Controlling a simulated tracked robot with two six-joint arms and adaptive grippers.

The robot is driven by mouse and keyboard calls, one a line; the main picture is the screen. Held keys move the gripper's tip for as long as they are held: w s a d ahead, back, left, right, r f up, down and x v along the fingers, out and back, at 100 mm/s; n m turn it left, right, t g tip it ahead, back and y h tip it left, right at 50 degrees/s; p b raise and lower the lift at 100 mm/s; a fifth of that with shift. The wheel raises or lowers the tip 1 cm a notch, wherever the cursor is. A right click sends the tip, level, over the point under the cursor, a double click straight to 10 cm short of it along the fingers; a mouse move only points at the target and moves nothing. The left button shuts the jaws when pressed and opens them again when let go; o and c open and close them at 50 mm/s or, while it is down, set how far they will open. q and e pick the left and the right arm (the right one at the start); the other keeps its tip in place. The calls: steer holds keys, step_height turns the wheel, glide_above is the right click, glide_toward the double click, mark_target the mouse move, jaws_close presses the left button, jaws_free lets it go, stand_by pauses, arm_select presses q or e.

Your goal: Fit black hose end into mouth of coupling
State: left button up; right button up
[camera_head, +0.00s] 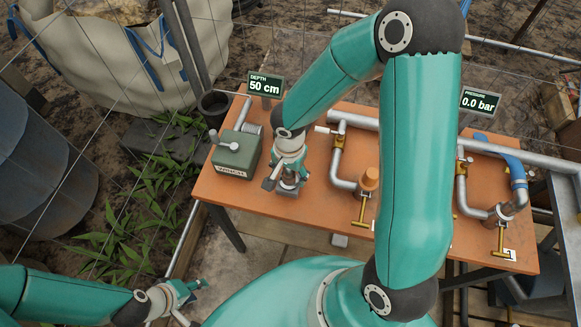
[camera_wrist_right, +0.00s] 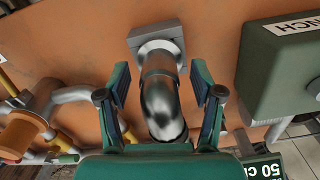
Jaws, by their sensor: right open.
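My right gripper (camera_head: 287,176) points down at the orange bench, right of the green box. In the right wrist view its fingers (camera_wrist_right: 159,68) stand open on either side of a grey metal pipe elbow (camera_wrist_right: 163,98), with gaps visible. The elbow rises from a square flange (camera_wrist_right: 156,46); I cannot tell whether it is the coupling. My left gripper (camera_head: 190,298) is open and empty at the lower left, off the bench. No black hose end is clearly recognisable.
The orange bench (camera_head: 325,205) carries a green box (camera_head: 236,154), pipes with an orange cap (camera_head: 370,178), brass T-handles (camera_head: 361,210) and a blue pipe (camera_head: 516,168). Displays read 50 cm (camera_head: 265,86) and 0.0 bar (camera_head: 480,101). Plants (camera_head: 150,190) grow left of the bench.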

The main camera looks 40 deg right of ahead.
steer(key=shift+c, duration=0.2)
jaws_close()
steer(key=shift+r, duration=0.15)
step_height(320, 180, up, 19)
steer(key=w+a+f+n, duration=0.5)
steer(key=a+f+n, duration=0.1)
steer(key=a, duration=0.3)
steer(key=w+a+f+n, duration=0.6)
steer(key=a+f, duration=0.2)
steer(key=shift+a+f+n, duration=0.3)
steer(key=shift+a+f, duration=0.05)
steer(key=shift+a, duration=0.05)
